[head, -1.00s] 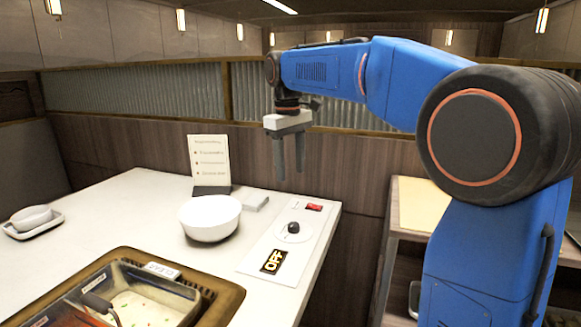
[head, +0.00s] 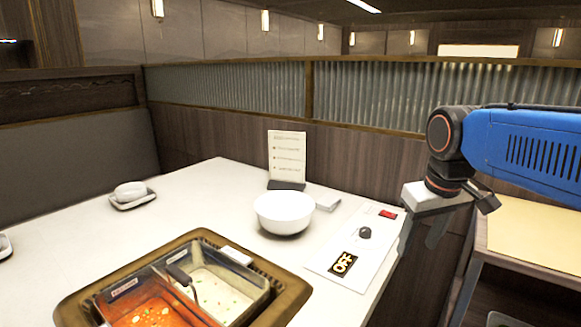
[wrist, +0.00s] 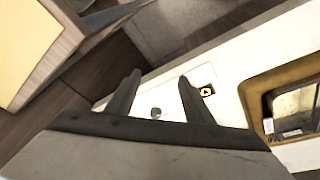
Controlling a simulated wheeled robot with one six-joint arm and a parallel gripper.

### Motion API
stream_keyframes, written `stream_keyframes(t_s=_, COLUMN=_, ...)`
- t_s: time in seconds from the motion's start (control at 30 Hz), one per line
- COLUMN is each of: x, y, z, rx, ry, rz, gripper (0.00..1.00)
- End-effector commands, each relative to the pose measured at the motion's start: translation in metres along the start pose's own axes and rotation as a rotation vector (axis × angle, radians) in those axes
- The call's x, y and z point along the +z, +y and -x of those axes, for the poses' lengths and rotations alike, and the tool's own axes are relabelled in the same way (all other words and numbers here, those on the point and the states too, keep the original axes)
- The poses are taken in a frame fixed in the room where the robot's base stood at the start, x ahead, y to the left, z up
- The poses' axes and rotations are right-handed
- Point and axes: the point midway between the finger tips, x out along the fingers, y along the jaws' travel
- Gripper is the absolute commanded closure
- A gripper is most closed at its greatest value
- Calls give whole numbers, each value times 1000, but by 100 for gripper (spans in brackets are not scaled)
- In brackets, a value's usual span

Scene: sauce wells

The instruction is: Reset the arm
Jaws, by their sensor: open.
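My gripper (head: 420,232) hangs from my blue arm at the right of the head view, beside the right edge of the white table (head: 110,228). Its fingers point down and it holds nothing. In the wrist view the two dark fingers (wrist: 157,92) stand well apart, with the control panel (wrist: 172,101) and its dark knob showing between and beyond them. The panel also shows in the head view (head: 352,247), with a dark knob, a red switch and a display reading OFF.
A white bowl (head: 284,213), a menu card (head: 287,158) and a two-part soup pot (head: 215,285) with red and pale broth are on the table. A small dish on a tray (head: 131,194) is at the left. A wooden shelf (head: 530,240) stands at the right.

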Motion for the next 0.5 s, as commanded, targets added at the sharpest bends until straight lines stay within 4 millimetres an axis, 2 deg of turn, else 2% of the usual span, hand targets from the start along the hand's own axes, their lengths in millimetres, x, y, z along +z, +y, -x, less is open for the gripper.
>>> stream_keyframes(t_s=0.03, x=17, y=-1, z=-5, rx=2, ry=14, rz=-18, gripper=52)
stream_keyframes(t_s=0.3, x=96, y=-7, z=-44, rx=11, ry=95, rz=-122, gripper=52)
stream_keyframes(t_s=0.5, x=140, y=-12, z=-74, rx=15, ry=143, rz=-185, gripper=52)
